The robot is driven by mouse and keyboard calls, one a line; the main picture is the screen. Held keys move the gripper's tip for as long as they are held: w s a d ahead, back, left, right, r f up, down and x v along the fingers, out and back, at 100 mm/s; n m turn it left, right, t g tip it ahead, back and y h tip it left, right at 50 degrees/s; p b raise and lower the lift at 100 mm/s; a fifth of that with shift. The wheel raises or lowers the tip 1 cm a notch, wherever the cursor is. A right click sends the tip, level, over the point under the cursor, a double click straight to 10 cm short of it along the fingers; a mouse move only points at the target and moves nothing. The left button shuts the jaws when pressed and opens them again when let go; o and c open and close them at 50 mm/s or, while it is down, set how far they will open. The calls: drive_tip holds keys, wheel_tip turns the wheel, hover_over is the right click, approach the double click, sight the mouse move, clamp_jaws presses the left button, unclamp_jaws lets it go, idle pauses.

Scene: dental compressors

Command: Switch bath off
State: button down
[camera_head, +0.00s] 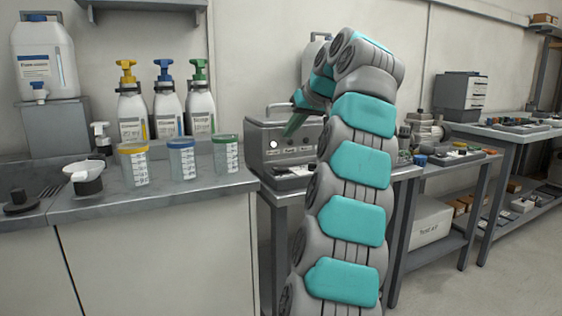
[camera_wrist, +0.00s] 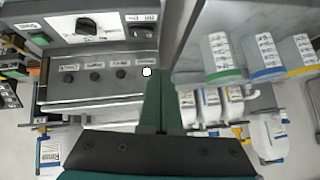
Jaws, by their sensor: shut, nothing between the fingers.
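The bath appears to be the grey metal box with a lid handle (camera_head: 262,136) on the bench in the middle of the head view. Its front panel (camera_wrist: 60,92) shows in the wrist view with a row of dark knobs (camera_wrist: 96,76) under small labels. A white round spot (camera_wrist: 147,72) lies at the right end of that row; it also shows on the box in the head view. My gripper (camera_wrist: 162,74) has its dark green fingers shut and empty, with the tips close to the white spot. I cannot tell whether they touch. My arm hides the box's right side.
A unit with a black dial (camera_wrist: 90,27) is at the top of the wrist view. Cups with yellow, blue and green lids (camera_head: 226,155) stand on the left counter, pump bottles (camera_head: 199,108) behind them. A side table (camera_head: 455,157) with small parts is at right.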

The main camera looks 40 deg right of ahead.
drive_tip(key=shift+s+d+r, duration=0.15)
drive_tip(key=shift+s+d, duration=0.05)
drive_tip(key=shift+d, duration=0.35)
drive_tip(key=shift+s+d+r, duration=0.15)
drive_tip(key=shift+s+d, duration=0.05)
drive_tip(key=shift+d, duration=0.35)
drive_tip(key=shift+w+f, duration=0.1)
drive_tip(key=b, duration=0.2)
hover_over(280, 170)
drive_tip(key=f, duration=0.7)
drive_tip(key=shift+s+d+f, duration=0.1)
drive_tip(key=shift+s+f, duration=0.1)
drive_tip(key=shift+s, duration=0.2)
drive_tip(key=shift+a+f, duration=0.2)
drive_tip(key=shift+f, duration=1.45)
